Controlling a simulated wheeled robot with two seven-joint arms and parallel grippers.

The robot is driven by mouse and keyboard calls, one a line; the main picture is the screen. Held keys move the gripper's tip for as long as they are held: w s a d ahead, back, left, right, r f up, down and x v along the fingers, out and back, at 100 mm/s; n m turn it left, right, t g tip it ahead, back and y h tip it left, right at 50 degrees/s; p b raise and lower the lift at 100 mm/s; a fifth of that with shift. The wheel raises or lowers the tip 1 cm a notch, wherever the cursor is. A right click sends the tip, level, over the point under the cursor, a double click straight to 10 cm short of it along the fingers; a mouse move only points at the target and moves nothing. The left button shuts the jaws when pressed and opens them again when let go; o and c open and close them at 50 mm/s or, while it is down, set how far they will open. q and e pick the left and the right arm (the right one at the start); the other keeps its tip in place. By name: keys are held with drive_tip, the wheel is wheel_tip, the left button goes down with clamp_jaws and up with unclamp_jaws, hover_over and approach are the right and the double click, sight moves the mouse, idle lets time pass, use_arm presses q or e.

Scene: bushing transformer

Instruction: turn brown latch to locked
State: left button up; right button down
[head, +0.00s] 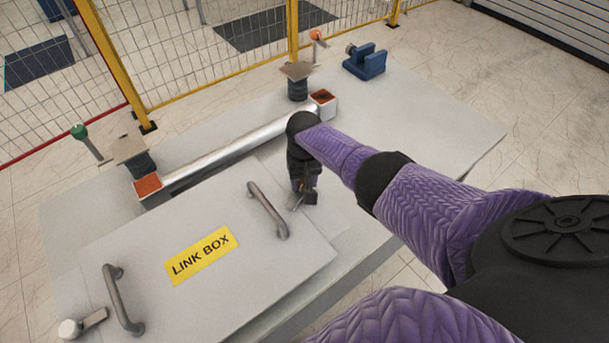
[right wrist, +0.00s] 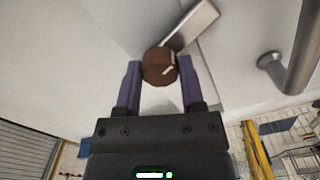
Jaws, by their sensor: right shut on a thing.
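The brown latch (right wrist: 159,67) is a round brown knob with a flat metal tab reaching to the upper right in the right wrist view. It sits by the right edge of the link box lid (head: 230,275). My right gripper (right wrist: 160,78) has its two purple fingers on either side of the knob, shut on it. In the head view my right gripper (head: 304,192) points down at the latch and mostly hides it; the metal tab (head: 295,204) shows beside it. My left gripper is not in view.
The lid has two grey handles (head: 268,210) (head: 122,300) and a yellow LINK BOX label (head: 201,255). A white latch (head: 70,328) is at the lower left. Behind lie a silver bar (head: 225,145) and a blue block (head: 365,62). The table's right side is clear.

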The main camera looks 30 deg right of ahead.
drive_tip(key=shift+m+p, duration=0.3)
drive_tip(key=shift+m, duration=0.9)
drive_tip(key=shift+w+m, duration=0.1)
drive_tip(key=shift+m, duration=1)
drive_tip(key=shift+c, duration=1)
unclamp_jaws()
drive_tip(key=shift+r, duration=0.1)
